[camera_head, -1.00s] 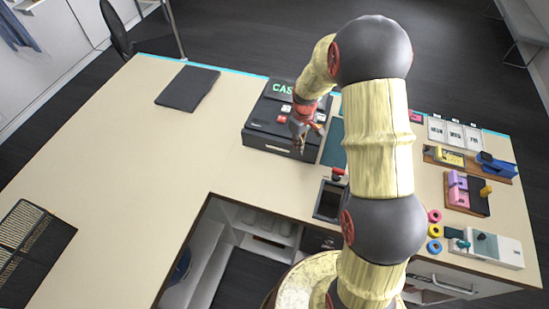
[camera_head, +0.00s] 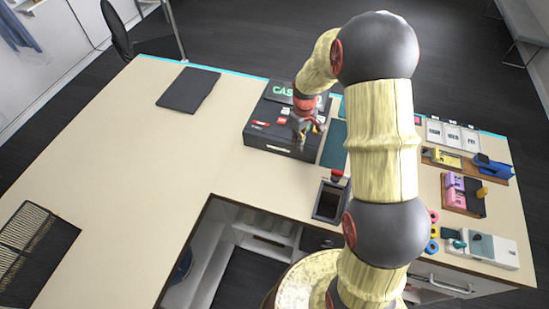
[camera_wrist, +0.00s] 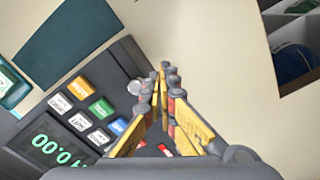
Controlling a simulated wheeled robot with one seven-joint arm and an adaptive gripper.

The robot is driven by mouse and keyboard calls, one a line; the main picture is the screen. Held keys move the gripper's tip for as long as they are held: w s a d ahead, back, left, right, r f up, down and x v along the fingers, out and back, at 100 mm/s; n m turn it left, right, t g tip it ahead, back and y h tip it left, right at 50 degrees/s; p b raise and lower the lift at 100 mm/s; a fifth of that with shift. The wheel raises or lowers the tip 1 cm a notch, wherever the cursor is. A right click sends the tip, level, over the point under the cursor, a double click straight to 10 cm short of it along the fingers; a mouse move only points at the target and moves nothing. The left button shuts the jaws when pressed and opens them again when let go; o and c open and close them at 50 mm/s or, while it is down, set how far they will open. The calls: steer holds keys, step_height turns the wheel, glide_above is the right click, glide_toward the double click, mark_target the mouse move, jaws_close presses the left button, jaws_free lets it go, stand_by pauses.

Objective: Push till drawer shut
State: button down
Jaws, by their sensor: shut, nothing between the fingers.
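The till (camera_head: 255,135) is a dark box with a green lit sign on top, at the back middle of the counter in the head view. Its drawer front (camera_head: 278,148) faces the near side and has a light strip. I cannot tell how far the drawer stands out. My gripper (camera_head: 301,142) is shut and empty at the till's near right part, overlapping its front in the picture; contact is unclear. In the wrist view my fingers (camera_wrist: 164,75) meet beside the till's keypad (camera_wrist: 90,113), partly covering the till's edge.
A teal mat (camera_head: 333,143) lies right of the till, with a small dark tray (camera_head: 329,201) nearer. A dark pad (camera_head: 188,88) lies to the left. Coloured items on boards (camera_head: 463,195) crowd the right side. The counter's left half is mostly clear.

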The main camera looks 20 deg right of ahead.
steer(key=r, duration=0.1)
steer(key=r+p, duration=0.2)
steer(key=r, duration=0.1)
steer(key=shift+s+a, duration=0.25)
steer(key=shift+s, duration=0.1)
stand_by(0.4)
steer(key=s+a+r+m+t+b, duration=0.1)
steer(key=s+a+r+t+b, duration=0.1)
steer(key=s+b, duration=0.4)
steer(key=s+a+r+m+t+b, duration=0.1)
steer(key=s+a+r+b, duration=0.3)
steer(key=s, duration=0.7)
steer(key=s+a+r+m+t+b, duration=0.2)
steer(key=s+a+r+b, duration=0.1)
steer(key=s+b, duration=0.6)
steer(key=shift+s+m+t, duration=0.3)
steer(key=shift+s+m, duration=0.05)
steer(key=shift+m, duration=0.05)
